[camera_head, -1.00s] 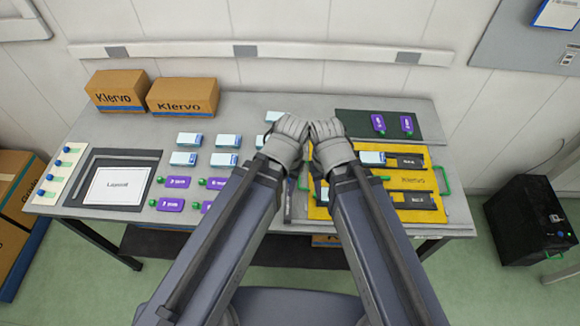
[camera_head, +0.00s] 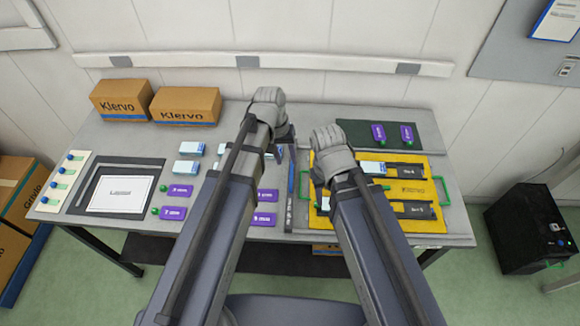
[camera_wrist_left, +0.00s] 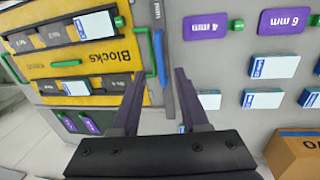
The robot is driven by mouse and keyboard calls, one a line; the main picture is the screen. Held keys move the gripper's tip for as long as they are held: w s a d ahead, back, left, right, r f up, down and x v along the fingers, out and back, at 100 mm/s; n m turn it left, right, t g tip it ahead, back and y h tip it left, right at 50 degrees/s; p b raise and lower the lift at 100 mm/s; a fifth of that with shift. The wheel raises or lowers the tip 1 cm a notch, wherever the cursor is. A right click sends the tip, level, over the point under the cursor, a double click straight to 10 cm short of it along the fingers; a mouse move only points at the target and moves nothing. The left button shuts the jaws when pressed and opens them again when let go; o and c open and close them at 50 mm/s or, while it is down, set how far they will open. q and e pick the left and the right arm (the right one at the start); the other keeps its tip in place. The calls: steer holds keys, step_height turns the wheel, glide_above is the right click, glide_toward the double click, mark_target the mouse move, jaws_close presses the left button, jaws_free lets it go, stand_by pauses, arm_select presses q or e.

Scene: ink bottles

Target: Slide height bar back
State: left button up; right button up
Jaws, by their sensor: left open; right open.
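A narrow dark upright strip with a blue edge (camera_head: 291,178), which looks like the height bar, lies on the table just left of the yellow board. In the left wrist view the blue strip (camera_wrist_left: 160,58) runs between my open fingers, beside a grey strip with "mm" lettering (camera_wrist_left: 157,14); contact cannot be told. My left gripper (camera_head: 270,112) is over the far part of the table, by the bar's far end; its fingers (camera_wrist_left: 158,80) are spread.
The yellow board (camera_head: 410,225) has dark slots, pale blocks and green handles. Purple tags (camera_head: 180,192) and white-blue blocks (camera_head: 187,167) lie to the left. Two Klervo boxes (camera_head: 185,106) stand at the back left. A dark mat with purple tags (camera_head: 350,135) lies behind the board.

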mark_target(291, 172)
arm_select(q)
steer(key=f+b, duration=0.2)
steer(key=w+f+b, duration=0.1)
steer(key=f+b, duration=0.2)
steer(key=d+f+b, duration=0.1)
steer(key=f+b, duration=0.1)
steer(key=shift+w+f+b, duration=0.2)
steer(key=shift+w+b, duration=0.1)
steer(key=shift+b, duration=0.1)
arm_select(e)
step_height(291, 172, down, 8)
steer(key=shift+r, duration=0.25)
arm_select(q)
steer(key=shift+r, duration=0.1)
steer(key=shift+c, duration=0.2)
jaws_close()
stand_by(0.6)
